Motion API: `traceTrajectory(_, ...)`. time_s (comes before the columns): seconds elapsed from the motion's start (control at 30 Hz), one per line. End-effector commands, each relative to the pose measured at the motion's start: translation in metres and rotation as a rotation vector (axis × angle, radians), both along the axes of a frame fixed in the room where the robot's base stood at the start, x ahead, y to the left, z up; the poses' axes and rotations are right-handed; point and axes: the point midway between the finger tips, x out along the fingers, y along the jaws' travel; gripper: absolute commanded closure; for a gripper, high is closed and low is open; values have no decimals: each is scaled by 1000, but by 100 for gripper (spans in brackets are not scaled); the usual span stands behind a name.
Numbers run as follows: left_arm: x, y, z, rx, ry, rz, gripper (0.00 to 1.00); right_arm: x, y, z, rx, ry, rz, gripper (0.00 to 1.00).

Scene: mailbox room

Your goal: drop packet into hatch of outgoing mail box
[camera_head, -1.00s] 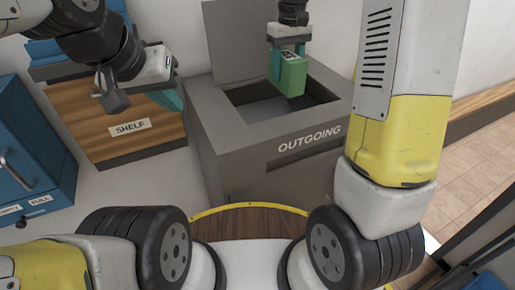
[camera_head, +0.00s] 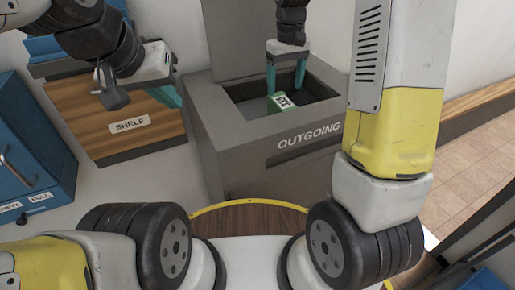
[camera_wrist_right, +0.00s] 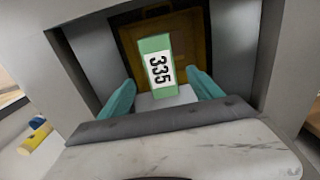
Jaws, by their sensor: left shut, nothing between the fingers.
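The green packet (camera_head: 281,102), with a white label, is in the hatch opening of the grey outgoing mail box (camera_head: 232,148). In the right wrist view the packet (camera_wrist_right: 157,65) shows the number 335, and it sits beyond the fingertips, apart from both. My right gripper (camera_head: 285,88) is open above the hatch, its teal fingers spread; it also shows in the right wrist view (camera_wrist_right: 160,92). My left gripper (camera_head: 170,96) is shut and empty, in front of the wooden shelf unit. The packet's lower part is hidden by the hatch's front edge.
A wooden unit marked SHELF (camera_head: 130,127) stands left of the mail box. A blue cabinet (camera_head: 30,150) with a handle is at the far left. The mail box lid (camera_head: 240,40) stands upright behind the opening. In the right wrist view a yellowish panel (camera_wrist_right: 190,35) shows inside the box.

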Motion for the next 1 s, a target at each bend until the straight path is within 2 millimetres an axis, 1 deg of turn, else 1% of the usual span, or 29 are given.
traceTrajectory(0.23,0,0,0,0,0,0,100,0,0,0,0,1,0,25)
traceTrajectory(0.33,0,0,0,0,0,0,100,0,0,3,0,-1,0,25)
traceTrajectory(0.47,0,0,0,0,0,0,100,1,0,20,0,-3,0,25)
traceTrajectory(0.6,0,0,0,0,0,0,100,1,0,46,1,-4,0,25)
traceTrajectory(0.73,0,0,0,0,0,0,100,1,0,65,0,-3,0,25)
traceTrajectory(0.87,0,0,0,0,0,0,100,1,0,75,1,-2,0,25)
traceTrajectory(1.0,0,0,0,0,0,0,100,0,0,78,0,0,0,25)
